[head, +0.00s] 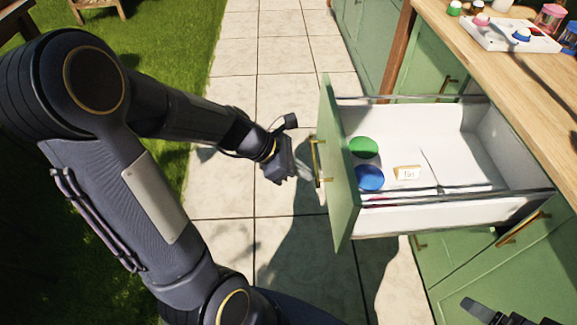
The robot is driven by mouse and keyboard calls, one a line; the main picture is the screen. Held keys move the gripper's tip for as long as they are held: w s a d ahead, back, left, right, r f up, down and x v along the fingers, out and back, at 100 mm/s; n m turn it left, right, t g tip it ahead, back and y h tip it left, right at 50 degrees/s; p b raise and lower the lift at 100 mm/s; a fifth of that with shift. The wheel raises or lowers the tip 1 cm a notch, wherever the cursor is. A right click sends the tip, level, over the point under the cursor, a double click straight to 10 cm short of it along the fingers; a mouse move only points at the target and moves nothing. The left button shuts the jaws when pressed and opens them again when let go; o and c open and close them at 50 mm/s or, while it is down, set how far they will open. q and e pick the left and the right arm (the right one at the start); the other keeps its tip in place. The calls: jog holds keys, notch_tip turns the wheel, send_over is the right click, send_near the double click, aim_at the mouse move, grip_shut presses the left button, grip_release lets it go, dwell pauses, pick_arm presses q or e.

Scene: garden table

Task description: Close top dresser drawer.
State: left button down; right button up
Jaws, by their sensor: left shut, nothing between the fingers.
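The top drawer (461,167) of the green dresser stands pulled far out, its white inside open to view. Its green front panel (338,165) faces left and carries a brass handle (318,163). My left gripper (303,171) is shut and empty, just left of the handle; I cannot tell whether it touches it. In the drawer lie a green round lid (363,147), a blue round lid (369,177) and a small cream labelled block (407,173). A dark part of my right gripper (482,311) shows at the bottom right edge, mostly cut off.
The wooden worktop (505,55) above the dresser holds a white tray (510,35) with small coloured items, and jars (550,17). Other green drawers below have brass handles (523,229). Paved floor (232,75) lies clear left of the drawer, with grass (160,40) beyond.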

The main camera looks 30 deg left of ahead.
aim_at(334, 178)
pick_arm(q)
jog(key=d, duration=0.1)
jog(key=w+d, duration=0.2)
jog(key=shift+w+d+f, duration=0.25)
jog(key=shift+d+f, duration=0.05)
jog(key=shift+d, duration=0.05)
pick_arm(e)
jog(key=shift+f, duration=0.4)
pick_arm(q)
jog(key=shift+d, duration=0.1)
